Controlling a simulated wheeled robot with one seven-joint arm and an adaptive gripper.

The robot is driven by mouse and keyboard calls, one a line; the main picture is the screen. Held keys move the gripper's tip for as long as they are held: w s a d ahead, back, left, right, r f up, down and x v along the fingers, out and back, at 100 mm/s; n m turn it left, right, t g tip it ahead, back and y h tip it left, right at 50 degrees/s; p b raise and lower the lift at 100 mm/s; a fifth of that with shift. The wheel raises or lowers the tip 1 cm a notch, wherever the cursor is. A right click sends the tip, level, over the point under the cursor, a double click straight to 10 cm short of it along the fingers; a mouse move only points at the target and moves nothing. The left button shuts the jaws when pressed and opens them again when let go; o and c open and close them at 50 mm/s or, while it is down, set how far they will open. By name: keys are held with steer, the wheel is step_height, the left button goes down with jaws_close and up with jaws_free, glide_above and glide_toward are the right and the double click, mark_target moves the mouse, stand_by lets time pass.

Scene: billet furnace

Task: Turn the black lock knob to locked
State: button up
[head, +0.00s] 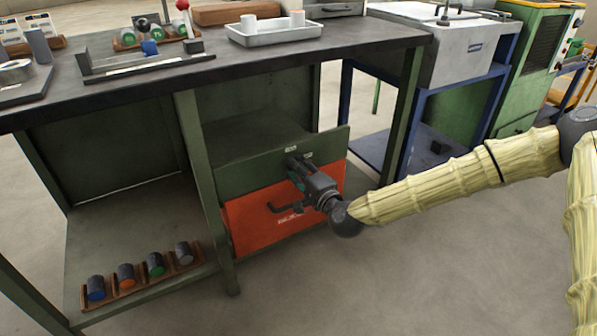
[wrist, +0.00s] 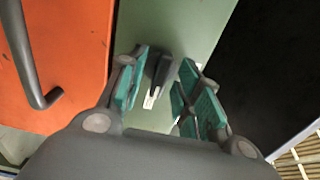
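The black lock knob (wrist: 160,72) is on a green panel (wrist: 180,30), which also shows in the head view (head: 240,172) above the orange drawer front. In the wrist view the knob lies between the two teal-padded fingers of my gripper (wrist: 163,82), with visible gaps on both sides. A small white label (wrist: 151,98) is beside the knob. In the head view my gripper (head: 300,176) is at the panel and largely hides the knob. My gripper is open around the knob; I cannot tell how deep the knob sits between the pads.
The orange drawer front (head: 250,220) has a protruding dark bar handle (head: 285,207) close to my gripper; it also shows in the wrist view (wrist: 38,85). The dark bench top (head: 330,45) overhangs above. A tray of several coloured cylinders (head: 130,292) is on the lower left shelf. Floor at front right is clear.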

steer(key=shift+w, duration=0.1)
jaws_close()
steer(key=shift+r+p, duration=0.15)
steer(key=shift+p, duration=0.15)
steer(key=shift+n+p, duration=5.5)
steer(key=shift+n, duration=3.5)
